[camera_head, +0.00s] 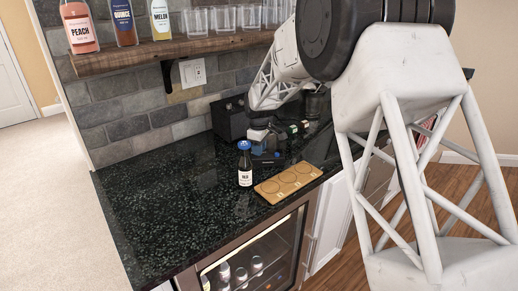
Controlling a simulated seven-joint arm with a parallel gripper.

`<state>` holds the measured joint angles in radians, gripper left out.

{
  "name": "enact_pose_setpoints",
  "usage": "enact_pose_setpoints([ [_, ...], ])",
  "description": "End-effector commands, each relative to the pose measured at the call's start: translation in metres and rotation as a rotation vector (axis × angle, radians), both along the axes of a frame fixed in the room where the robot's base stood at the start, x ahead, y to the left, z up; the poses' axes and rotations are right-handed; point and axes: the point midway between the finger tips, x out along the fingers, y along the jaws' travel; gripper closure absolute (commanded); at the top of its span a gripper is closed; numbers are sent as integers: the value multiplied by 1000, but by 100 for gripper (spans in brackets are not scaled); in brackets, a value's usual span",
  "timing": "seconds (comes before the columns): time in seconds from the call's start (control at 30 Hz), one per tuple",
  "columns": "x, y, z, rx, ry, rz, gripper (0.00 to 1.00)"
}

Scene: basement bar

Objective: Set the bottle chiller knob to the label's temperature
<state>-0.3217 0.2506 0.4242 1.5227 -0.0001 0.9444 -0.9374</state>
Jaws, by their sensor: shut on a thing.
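A small dark bottle (245,170) with a blue cap and white label stands upright on the black counter. The label's small print is too small to read. A black box-shaped appliance (230,119), perhaps the bottle chiller, stands by the brick wall, partly hidden by my arm. No knob or dial can be made out on it. My gripper (264,146) is low over the counter, just right of the appliance and behind the bottle. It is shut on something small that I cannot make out. Dark and blue parts show around its fingers.
A wooden board (288,180) with round recesses lies right of the bottle. Small boxes (299,128) stand behind the gripper. A shelf (170,54) above holds bottles and glasses. A glass-door fridge (250,262) is below the counter. The counter's left part is clear.

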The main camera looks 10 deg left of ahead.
Motion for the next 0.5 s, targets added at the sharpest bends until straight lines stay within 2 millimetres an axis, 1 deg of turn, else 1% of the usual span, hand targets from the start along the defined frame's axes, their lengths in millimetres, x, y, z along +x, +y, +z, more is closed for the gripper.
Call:
enact_pose_setpoints([
  [0.2, 1, 1, 1, 0, -2, 48, 99],
  [0.5, 0, 1, 1, 1, -3, 53, 99],
])
